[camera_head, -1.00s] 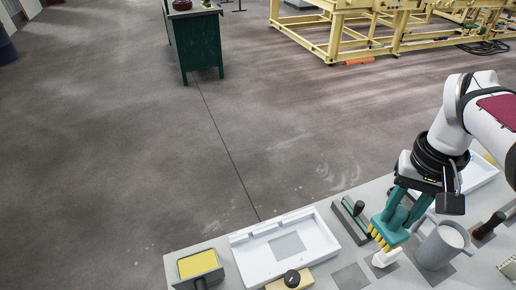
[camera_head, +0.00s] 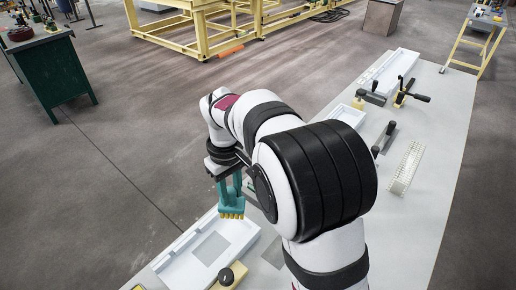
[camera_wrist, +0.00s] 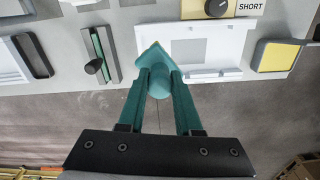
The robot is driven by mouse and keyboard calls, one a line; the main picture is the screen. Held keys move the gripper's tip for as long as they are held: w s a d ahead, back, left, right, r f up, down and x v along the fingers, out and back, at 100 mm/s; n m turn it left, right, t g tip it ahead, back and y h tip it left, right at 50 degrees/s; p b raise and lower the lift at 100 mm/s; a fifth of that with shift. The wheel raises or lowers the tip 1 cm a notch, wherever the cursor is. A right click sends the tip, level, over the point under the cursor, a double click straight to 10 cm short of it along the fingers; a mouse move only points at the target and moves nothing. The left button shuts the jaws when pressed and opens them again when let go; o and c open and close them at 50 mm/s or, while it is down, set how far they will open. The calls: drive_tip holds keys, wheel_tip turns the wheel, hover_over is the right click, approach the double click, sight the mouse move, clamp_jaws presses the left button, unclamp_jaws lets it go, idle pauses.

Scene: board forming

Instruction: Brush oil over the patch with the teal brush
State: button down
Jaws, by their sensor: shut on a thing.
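My gripper (camera_wrist: 159,76) is shut on the teal brush (camera_wrist: 156,58); its fingers are also teal. In the head view the brush (camera_head: 231,209) hangs with its yellow bristles down, over the far right corner of a white tray (camera_head: 176,273). It appears to be above the tray. The patch is likely the grey square (camera_head: 211,248) on the tray floor, nearer the camera than the bristles. In the wrist view the patch (camera_wrist: 192,50) lies right of the brush. The bristle tips are mostly hidden there.
A black knob (camera_head: 227,277) on a yellow block stands at the tray's near edge. A yellow-filled container (camera_wrist: 277,56) is right of the tray in the wrist view; a green-edged holder with a black knob (camera_wrist: 93,66) is to its left. My arm hides the middle bench.

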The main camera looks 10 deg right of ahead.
sight(222, 217)
drive_tip(key=shift+w+a+f+n, duration=0.1)
drive_tip(key=shift+a+f+n, duration=0.4)
drive_tip(key=shift+f, duration=1.25)
drive_tip(key=shift+w+a+f+n, duration=0.15)
drive_tip(key=shift+a+f, duration=0.6)
drive_tip(key=shift+f, duration=1)
drive_tip(key=shift+s+a+f+n, duration=0.1)
drive_tip(key=shift+a+f+n, duration=0.4)
drive_tip(key=shift+f, duration=1.25)
drive_tip(key=shift+a+f, duration=0.1)
drive_tip(key=shift+a, duration=0.25)
drive_tip(key=shift+s+a+r, duration=0.55)
drive_tip(key=shift+s+a, duration=2.65)
drive_tip(key=shift+s, duration=0.2)
drive_tip(key=w+d, duration=0.6)
drive_tip(key=d, duration=0.1)
drive_tip(key=shift+w+d, duration=0.15)
drive_tip(key=shift+d, duration=0.15)
drive_tip(key=shift+s+a, duration=3.5)
drive_tip(key=w+d, duration=0.7)
drive_tip(key=shift+r, duration=3.25)
